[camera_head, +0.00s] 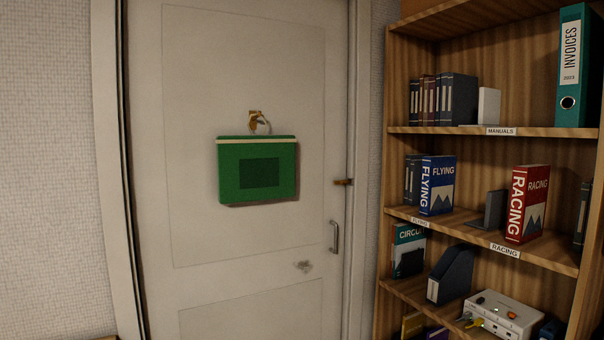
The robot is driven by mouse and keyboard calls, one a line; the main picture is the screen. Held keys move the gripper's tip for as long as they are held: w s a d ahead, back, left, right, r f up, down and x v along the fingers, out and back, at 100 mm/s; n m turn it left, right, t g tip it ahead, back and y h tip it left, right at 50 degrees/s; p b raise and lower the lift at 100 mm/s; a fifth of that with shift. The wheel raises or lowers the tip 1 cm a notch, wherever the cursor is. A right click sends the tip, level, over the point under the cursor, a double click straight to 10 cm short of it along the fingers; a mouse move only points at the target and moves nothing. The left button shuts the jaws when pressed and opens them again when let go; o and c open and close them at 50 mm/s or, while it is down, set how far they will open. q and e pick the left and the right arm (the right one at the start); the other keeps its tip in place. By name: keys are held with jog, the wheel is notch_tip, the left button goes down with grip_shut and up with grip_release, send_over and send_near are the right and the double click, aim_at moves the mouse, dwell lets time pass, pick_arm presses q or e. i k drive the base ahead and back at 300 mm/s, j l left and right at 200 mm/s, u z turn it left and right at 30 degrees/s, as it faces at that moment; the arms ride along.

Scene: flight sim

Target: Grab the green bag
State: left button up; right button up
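A green bag (227,174) with a pale strip along its top edge and a darker rectangular patch on its front hangs on a door (240,60). It hangs below a brass-coloured hook (256,121), with a pale loop or strap at the hook. The bag lies flat against the door, slightly left of the middle of the head view. Neither of my grippers shows in the head view.
The door is closed, with a handle (335,237) and a brass latch (344,182) at its right. A wooden bookshelf (450,131) with binders, books and a white box (505,314) stands at the right. The space before the door looks clear.

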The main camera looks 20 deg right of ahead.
aim_at(250, 168)
jog(key=i+l+u, duration=0.25)
jog(key=i+l, duration=0.5)
jog(key=i+l+u, duration=0.2)
jog(key=i+l, duration=0.45)
jog(key=l, duration=0.2)
